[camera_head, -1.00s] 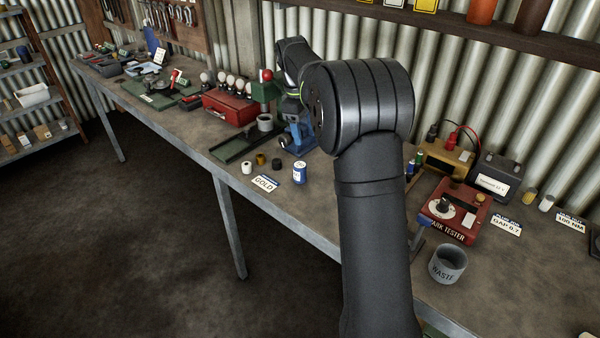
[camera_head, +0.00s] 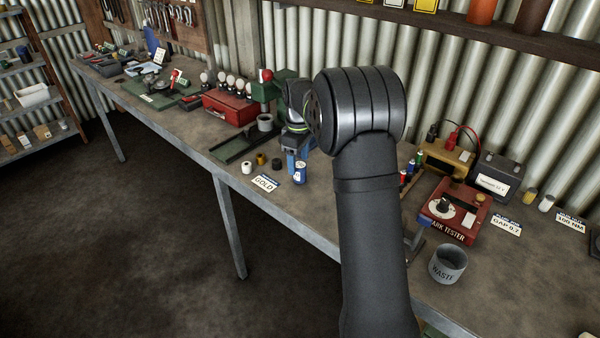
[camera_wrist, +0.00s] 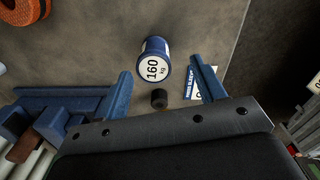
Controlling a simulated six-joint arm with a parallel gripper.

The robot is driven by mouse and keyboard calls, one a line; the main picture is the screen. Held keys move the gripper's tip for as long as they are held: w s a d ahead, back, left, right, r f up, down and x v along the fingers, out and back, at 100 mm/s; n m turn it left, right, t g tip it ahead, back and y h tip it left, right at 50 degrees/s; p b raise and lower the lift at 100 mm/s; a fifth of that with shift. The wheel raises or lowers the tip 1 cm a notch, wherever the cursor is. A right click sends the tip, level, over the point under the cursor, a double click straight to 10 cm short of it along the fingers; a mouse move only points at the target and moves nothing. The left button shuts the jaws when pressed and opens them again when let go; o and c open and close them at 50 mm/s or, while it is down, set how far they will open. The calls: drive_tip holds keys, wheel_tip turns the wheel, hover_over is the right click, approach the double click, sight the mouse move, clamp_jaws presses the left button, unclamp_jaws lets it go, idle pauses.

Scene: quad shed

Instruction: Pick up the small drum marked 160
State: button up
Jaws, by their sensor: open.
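The small drum marked 160 (camera_wrist: 153,68) is blue with a white round top reading "160 kg". It stands on the bench, and in the head view the drum (camera_head: 300,174) is just in front of my gripper (camera_head: 294,158). In the wrist view my gripper (camera_wrist: 161,70) is open, with one blue finger left of the drum and one right. The drum shows in the gap between the fingertips, apart from both. How high the fingertips are above it is hard to tell.
A small black cylinder (camera_wrist: 158,99) stands close to the drum, with brass (camera_head: 260,159) and white (camera_head: 247,167) ones beyond. A GOLD card (camera_head: 264,184) lies near the bench's front edge. A green press (camera_head: 266,92) and red toolbox (camera_head: 229,107) stand left; a red tester (camera_head: 454,210) stands right.

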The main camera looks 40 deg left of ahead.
sight(300, 164)
drive_tip(key=f, duration=0.5)
drive_tip(key=shift+w+f, duration=0.1)
drive_tip(key=shift+w, duration=0.25)
drive_tip(key=c, duration=1.1)
